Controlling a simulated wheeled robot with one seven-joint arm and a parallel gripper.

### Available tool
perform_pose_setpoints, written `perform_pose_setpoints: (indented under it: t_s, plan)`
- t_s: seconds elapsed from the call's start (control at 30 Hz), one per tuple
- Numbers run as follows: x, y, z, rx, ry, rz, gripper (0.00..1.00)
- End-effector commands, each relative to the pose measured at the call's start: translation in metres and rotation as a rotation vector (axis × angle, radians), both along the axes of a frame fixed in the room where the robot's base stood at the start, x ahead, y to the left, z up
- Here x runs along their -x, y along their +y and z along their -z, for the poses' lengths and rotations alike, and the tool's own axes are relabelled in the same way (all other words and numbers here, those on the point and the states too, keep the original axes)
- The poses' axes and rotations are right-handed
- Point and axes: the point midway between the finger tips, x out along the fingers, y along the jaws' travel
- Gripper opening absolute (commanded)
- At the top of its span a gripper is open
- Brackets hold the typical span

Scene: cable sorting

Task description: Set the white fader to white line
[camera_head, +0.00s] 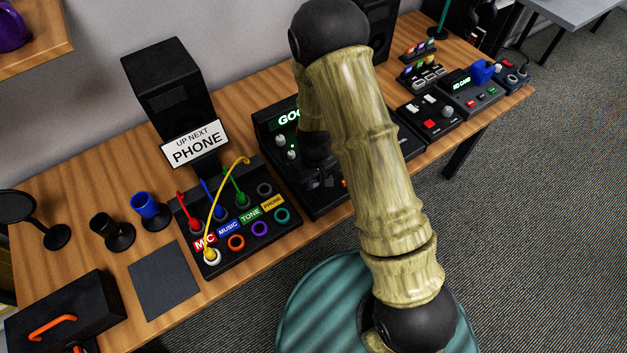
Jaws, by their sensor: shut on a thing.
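The black mixer (267,135) with a green lit display (288,118) stands mid-table, partly covered by my arm. Two pale round knobs (290,154) show on its left part. My gripper (322,184) is dark and small, low over the mixer's front part, beside my upper arm. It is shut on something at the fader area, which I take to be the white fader. The fader cap and the white line are hidden or too small to make out.
Left of the mixer is a patch panel (222,262) with coloured cables and a sign reading PHONE (196,143). A speaker (168,85) stands behind. Right of my arm are a black box with red and white buttons (428,118) and other devices. A dark mat (163,281) lies front left.

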Motion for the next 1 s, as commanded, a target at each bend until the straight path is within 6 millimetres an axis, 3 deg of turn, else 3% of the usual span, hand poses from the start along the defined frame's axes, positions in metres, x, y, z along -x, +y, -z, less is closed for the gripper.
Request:
perform_pose_setpoints:
  t_s: [0.07,0.1,0.2,0.63,1.0]
  plan:
    - [0.000,0.000,0.000,0.000,0.001,0.001,0.00]
    - [0.000,0.000,0.000,0.000,0.001,0.001,0.29]
    - [0.000,0.000,0.000,0.000,0.001,0.001,0.44]
    - [0.000,0.001,-0.010,-0.001,-0.002,-0.001,0.44]
    - [0.000,0.002,-0.070,-0.001,-0.004,-0.003,0.44]
